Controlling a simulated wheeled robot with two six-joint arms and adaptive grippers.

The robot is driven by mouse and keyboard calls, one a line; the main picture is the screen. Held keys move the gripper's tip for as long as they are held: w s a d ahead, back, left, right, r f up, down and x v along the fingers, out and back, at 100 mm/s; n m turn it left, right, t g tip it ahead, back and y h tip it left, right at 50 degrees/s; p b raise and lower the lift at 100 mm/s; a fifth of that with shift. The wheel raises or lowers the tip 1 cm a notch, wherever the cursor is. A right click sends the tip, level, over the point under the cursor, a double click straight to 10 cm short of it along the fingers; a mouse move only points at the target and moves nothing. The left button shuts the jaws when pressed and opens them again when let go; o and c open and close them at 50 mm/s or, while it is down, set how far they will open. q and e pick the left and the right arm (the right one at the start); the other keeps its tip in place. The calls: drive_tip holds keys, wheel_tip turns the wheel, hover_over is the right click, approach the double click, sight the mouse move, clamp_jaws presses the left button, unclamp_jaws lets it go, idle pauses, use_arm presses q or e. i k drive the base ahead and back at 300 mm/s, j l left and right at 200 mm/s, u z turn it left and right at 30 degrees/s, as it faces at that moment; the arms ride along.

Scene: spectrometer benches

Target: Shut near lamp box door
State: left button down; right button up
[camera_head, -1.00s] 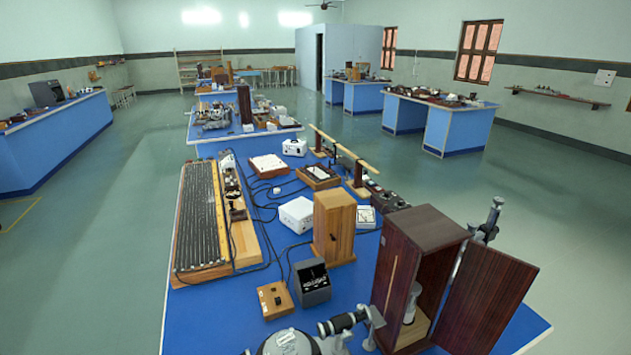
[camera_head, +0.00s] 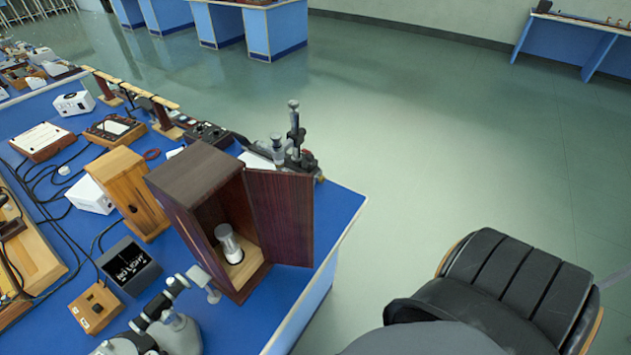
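The near lamp box (camera_head: 198,178) is a tall dark-wood cabinet near the right end of the blue bench. Its door (camera_head: 282,218) stands wide open, swung out to the right of the box. Inside, a silvery cylindrical lamp (camera_head: 229,243) stands on a light wooden base. Neither of my grippers shows in the head view, so nothing is seen touching the door.
A lighter wooden box (camera_head: 130,195) stands left of the lamp box. A metal optical instrument (camera_head: 165,320) sits close in front, and another metal stand (camera_head: 293,145) is behind the door. A dark ribbed shape like a padded chair (camera_head: 515,290) is at lower right, with open floor beyond.

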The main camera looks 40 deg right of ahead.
sight(283, 202)
drive_tip(key=i+l, duration=0.1)
drive_tip(key=l, duration=0.35)
drive_tip(key=i+l, duration=0.1)
drive_tip(key=l, duration=0.4)
drive_tip(key=i+l, duration=0.1)
drive_tip(key=l, duration=0.35)
drive_tip(key=i+l, duration=0.1)
drive_tip(key=l, duration=0.35)
drive_tip(key=i+l, duration=0.1)
drive_tip(key=l, duration=0.4)
drive_tip(key=i+l, duration=0.15)
drive_tip(key=l, duration=0.3)
drive_tip(key=i+l, duration=0.1)
drive_tip(key=l, duration=0.4)
drive_tip(key=u, duration=2.15)
